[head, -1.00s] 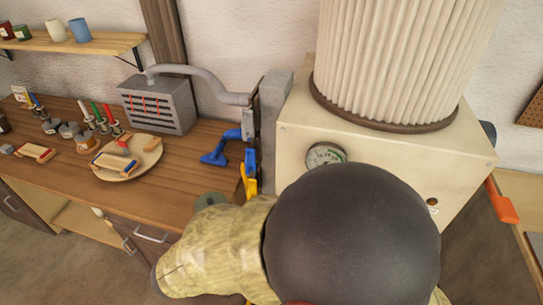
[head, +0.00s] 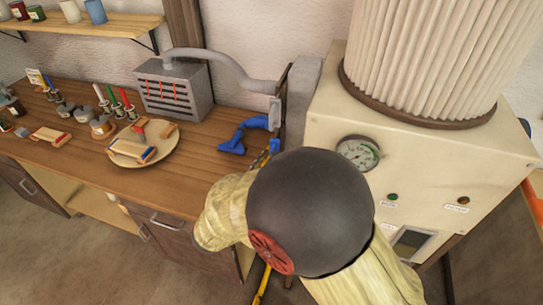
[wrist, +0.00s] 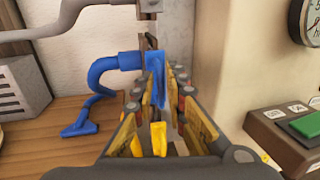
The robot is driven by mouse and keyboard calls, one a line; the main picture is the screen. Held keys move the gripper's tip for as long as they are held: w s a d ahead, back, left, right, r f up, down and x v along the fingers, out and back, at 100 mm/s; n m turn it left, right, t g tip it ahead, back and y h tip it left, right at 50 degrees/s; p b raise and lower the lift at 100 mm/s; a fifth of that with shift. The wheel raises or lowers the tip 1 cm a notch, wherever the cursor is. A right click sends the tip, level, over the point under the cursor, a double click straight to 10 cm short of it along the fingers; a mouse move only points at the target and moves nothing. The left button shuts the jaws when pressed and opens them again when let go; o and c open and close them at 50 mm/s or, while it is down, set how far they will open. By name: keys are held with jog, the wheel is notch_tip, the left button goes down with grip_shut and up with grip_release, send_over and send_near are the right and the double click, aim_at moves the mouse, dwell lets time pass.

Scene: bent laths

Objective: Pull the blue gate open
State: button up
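The blue gate (wrist: 156,76) shows in the wrist view as an upright blue plate below a grey duct fitting. A blue hose piece with a flat nozzle (wrist: 80,118) adjoins it on the left and reaches down to the bench. My gripper (wrist: 154,92) has its yellow-padded fingers spread, with the blue plate in line between the fingertips. I cannot tell whether either finger touches it. In the head view my dark arm joint hides most of the gripper; the blue hose (head: 240,136) and a bit of blue by the yellow fingers show behind it.
A cream cabinet (head: 330,110) with a gauge (head: 358,153) stands close on the right. A control box with a green button (wrist: 305,126) is right of my gripper. The wooden bench (head: 75,150) on the left holds a round board (head: 170,155), brushes and jars.

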jog(key=shift+x, duration=1.05)
grip_shut()
jog(key=d+p+v, duration=0.1)
jog(key=p+v, duration=0.1)
jog(key=v, duration=0.4)
jog(key=shift+s, duration=0.65)
jog(key=shift+a, duration=0.1)
grip_release()
